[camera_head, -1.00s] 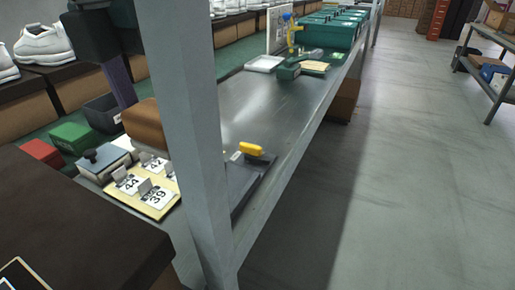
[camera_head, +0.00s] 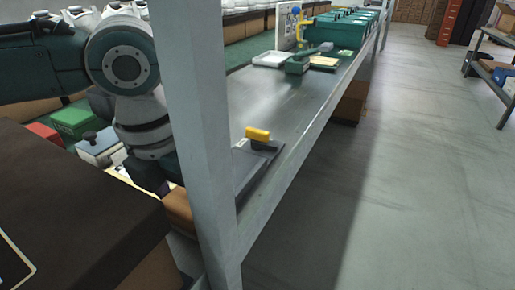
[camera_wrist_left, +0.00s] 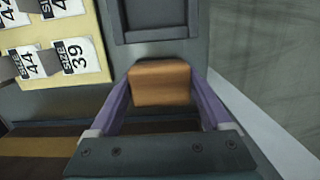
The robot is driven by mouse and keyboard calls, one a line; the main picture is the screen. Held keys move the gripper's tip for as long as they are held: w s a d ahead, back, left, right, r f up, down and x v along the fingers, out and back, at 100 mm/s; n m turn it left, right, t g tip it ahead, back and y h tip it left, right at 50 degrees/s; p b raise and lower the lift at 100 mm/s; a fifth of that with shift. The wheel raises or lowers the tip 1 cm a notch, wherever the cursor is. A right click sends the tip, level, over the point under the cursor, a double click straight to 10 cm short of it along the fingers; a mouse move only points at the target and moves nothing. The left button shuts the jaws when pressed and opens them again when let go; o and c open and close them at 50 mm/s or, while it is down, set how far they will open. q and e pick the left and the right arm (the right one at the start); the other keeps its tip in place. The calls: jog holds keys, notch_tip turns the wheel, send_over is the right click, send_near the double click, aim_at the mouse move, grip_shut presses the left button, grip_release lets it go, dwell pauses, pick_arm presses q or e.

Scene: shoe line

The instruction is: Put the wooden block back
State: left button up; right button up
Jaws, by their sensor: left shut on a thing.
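The wooden block (camera_wrist_left: 160,83) is held between the two purple fingers of my left gripper (camera_wrist_left: 159,92) in the left wrist view. In the head view the block (camera_head: 179,208) shows low beside the grey post, partly hidden by the post and the dark box. My left gripper (camera_head: 160,180) is above it there, its fingers mostly hidden. In the wrist view the block is over the grey bench top, near the bench edge. I cannot tell whether it touches the bench. My right gripper is in neither view.
The grey post (camera_head: 196,120) stands close in front of my left arm. A dark tray (camera_wrist_left: 155,18) lies beyond the block, and a size-card board (camera_wrist_left: 78,72) lies left. A yellow-handled tool (camera_head: 258,134) rests on the bench. The bench middle is clear.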

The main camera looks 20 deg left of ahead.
aim_at(179, 206)
pick_arm(q)
jog(key=o, duration=1)
jog(key=r+p, duration=0.1)
jog(key=r, duration=0.2)
jog(key=r+p, duration=0.1)
jog(key=r, duration=0.3)
jog(key=s+r+p, duration=0.1)
jog(key=r, duration=0.3)
jog(key=shift+p, duration=0.35)
jog(key=shift+s+r, duration=0.15)
jog(key=shift+r, duration=0.45)
